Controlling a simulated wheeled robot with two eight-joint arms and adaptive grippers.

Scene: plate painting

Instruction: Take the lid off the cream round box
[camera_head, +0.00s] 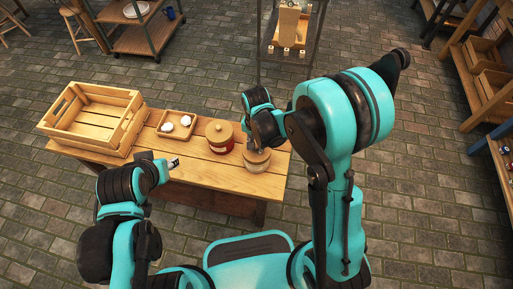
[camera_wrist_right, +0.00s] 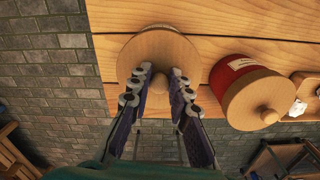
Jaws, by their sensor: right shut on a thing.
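The cream round box (camera_head: 256,181) stands near the right end of the wooden table, with its round wooden lid (camera_head: 258,161) on top or just above it; I cannot tell whether they touch. The lid (camera_wrist_right: 158,45) also shows in the right wrist view, hiding the box body. My right gripper (camera_head: 256,149) is directly above the lid, its two fingers (camera_wrist_right: 160,82) on either side of the lid's knob (camera_wrist_right: 158,83), shut on it. My left gripper (camera_head: 175,163) hangs at the table's front edge, away from the box; its jaw opening is too small to read.
A red round box (camera_head: 220,145) with a wooden lid stands close left of the cream box. A small tray (camera_head: 164,132) with white items and a wooden crate (camera_head: 88,145) sit further left. The table's right edge (camera_head: 289,165) is near; the front middle is bare.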

